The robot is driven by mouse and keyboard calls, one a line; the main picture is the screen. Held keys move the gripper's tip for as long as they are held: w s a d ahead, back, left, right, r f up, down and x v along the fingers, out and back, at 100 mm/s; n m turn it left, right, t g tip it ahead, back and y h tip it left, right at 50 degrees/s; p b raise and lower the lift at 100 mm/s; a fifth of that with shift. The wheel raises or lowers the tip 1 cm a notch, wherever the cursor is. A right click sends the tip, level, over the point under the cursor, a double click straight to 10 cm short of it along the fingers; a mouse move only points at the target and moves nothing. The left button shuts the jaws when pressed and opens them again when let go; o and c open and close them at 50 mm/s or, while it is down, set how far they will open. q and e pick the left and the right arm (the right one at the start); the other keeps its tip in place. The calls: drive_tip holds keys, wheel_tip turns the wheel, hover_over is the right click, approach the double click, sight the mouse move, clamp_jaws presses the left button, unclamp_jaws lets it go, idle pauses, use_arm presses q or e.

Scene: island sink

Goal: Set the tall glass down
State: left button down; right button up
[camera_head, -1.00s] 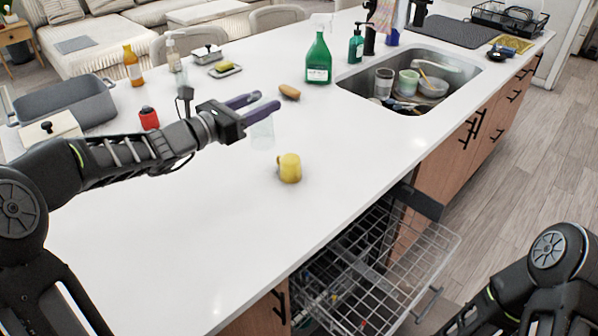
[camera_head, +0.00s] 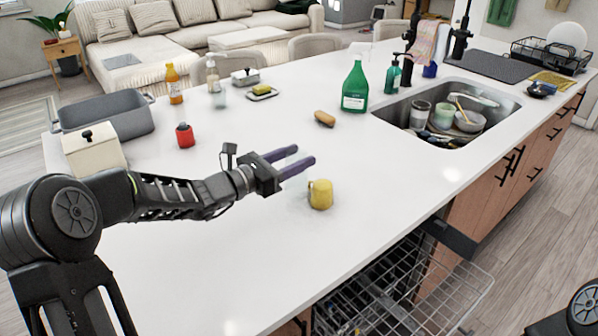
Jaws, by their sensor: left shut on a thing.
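My left gripper (camera_head: 304,155) is over the white countertop (camera_head: 190,255), with its purple fingers just behind and above a yellow mug (camera_head: 320,195). It is shut on the tall glass, which is clear and too faint here to outline against the white counter. I cannot tell whether the glass's base touches the counter. My right gripper is out of view; only part of my right arm shows at the bottom right corner.
The sink (camera_head: 400,108) holds dishes. An open dishwasher rack (camera_head: 440,300) lies below the front edge. The counter left of the mug is clear.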

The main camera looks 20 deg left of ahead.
use_arm(q)
wheel_tip(320, 180, down, 4)
drive_tip(key=shift+r, duration=0.1)
idle(0.5)
drive_tip(key=shift+f, duration=0.25)
drive_tip(key=c, duration=0.7)
unclamp_jaws()
drive_tip(key=shift+r, duration=0.1)
drive_tip(key=shift+o, duration=0.2)
drive_tip(key=shift+r, duration=0.15)
drive_tip(key=b+v, duration=0.1)
drive_tip(key=v, duration=1.1)
